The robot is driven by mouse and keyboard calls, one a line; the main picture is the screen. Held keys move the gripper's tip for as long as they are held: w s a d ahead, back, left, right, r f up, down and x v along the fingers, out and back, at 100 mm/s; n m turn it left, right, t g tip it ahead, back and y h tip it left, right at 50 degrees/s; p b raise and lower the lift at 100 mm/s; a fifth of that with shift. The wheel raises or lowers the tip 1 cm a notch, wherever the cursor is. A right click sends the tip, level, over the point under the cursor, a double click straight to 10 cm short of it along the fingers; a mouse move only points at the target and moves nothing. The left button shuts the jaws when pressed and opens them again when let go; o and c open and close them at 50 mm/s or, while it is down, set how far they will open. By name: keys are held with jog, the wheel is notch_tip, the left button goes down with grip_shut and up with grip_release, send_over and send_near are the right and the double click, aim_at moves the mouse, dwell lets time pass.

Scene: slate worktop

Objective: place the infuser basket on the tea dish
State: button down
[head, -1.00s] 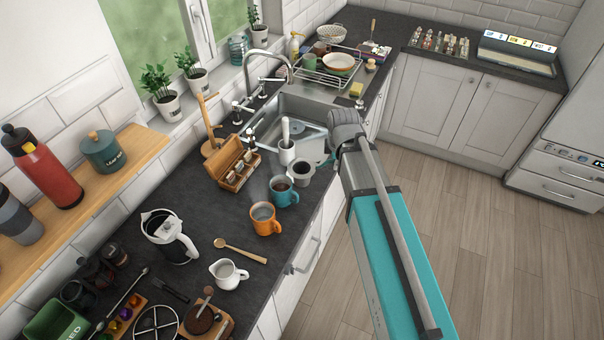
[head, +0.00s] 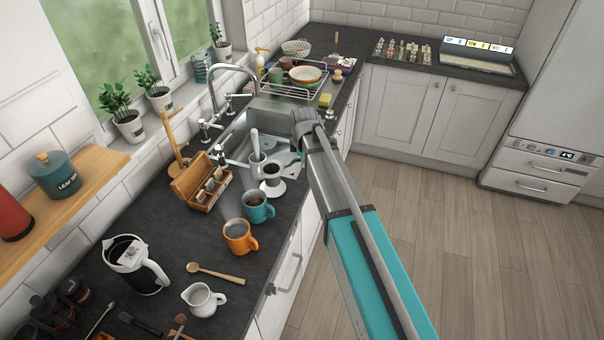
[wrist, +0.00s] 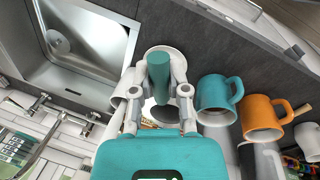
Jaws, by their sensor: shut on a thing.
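My gripper (wrist: 159,80) is shut on a teal cylinder, which I take for the infuser basket (wrist: 159,75). In the head view my gripper (head: 291,160) is above the counter's front edge beside the sink, and the held thing is small there and partly hidden. In the wrist view a white round rim (wrist: 166,49), perhaps the tea dish, shows behind the cylinder, partly covered by it and the fingers. In the head view a white cup-like piece with a dark opening (head: 271,171) and a wide white base (head: 271,190) stands just left of my gripper. I cannot tell whether the cylinder touches anything.
A white mortar with a pestle (head: 256,157) stands close behind. A teal mug (head: 257,208) and an orange mug (head: 238,237) stand nearer. A wooden tea box (head: 203,184) is to the left. The steel sink (head: 240,135) lies beyond. Bare counter is left of the mugs.

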jog(key=shift+w+a+f+b, duration=0.15)
jog(key=shift+w+f+b, duration=0.6)
jog(key=shift+w+f, duration=0.3)
jog(key=shift+s+f, duration=0.1)
jog(key=shift+w+a+f+b, duration=0.1)
jog(key=shift+w+f+b, duration=0.1)
jog(key=shift+f+b, duration=0.8)
jog(key=shift+w+f+b, duration=0.15)
jog(key=shift+f+b, duration=0.85)
jog(key=c, duration=0.6)
grip_release()
jog(key=shift+r, duration=0.1)
